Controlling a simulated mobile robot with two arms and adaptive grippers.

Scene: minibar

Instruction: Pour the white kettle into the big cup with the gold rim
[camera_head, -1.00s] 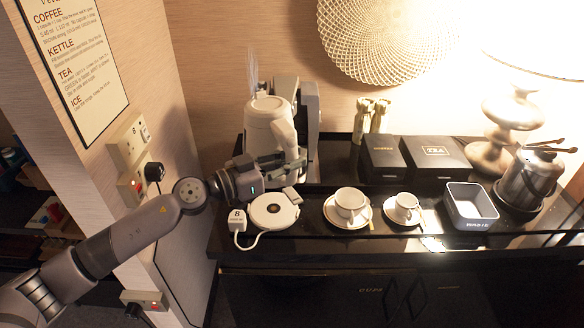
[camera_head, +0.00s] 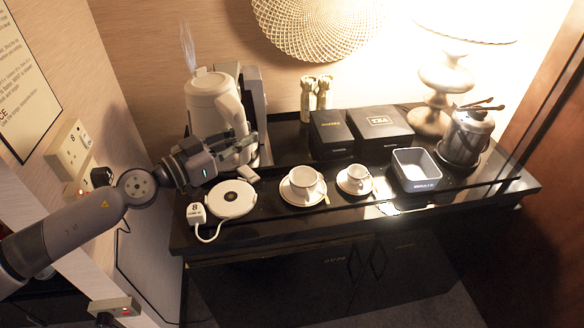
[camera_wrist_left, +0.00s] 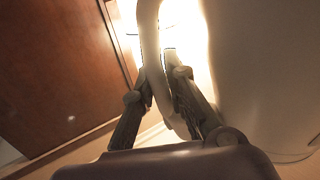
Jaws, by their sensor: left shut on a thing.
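The white kettle (camera_head: 211,103) is upright at the left of the counter, with steam rising from its top. My left gripper (camera_head: 238,153) is shut on the kettle's handle, low down on its right side. In the left wrist view the handle (camera_wrist_left: 152,60) runs between the fingers of my left gripper (camera_wrist_left: 160,95), beside the kettle body (camera_wrist_left: 265,80). The kettle is apart from its round white base (camera_head: 232,199). The bigger cup (camera_head: 304,183) stands on a saucer to the right of the base; its rim colour is too small to tell. My right gripper is not in view.
A smaller cup (camera_head: 358,178) on a saucer is right of the bigger cup. A grey-white box (camera_head: 416,170), an ice bucket (camera_head: 466,137), a lamp (camera_head: 445,80) and dark boxes (camera_head: 357,132) fill the right and back. A coffee machine (camera_head: 253,100) stands behind the kettle.

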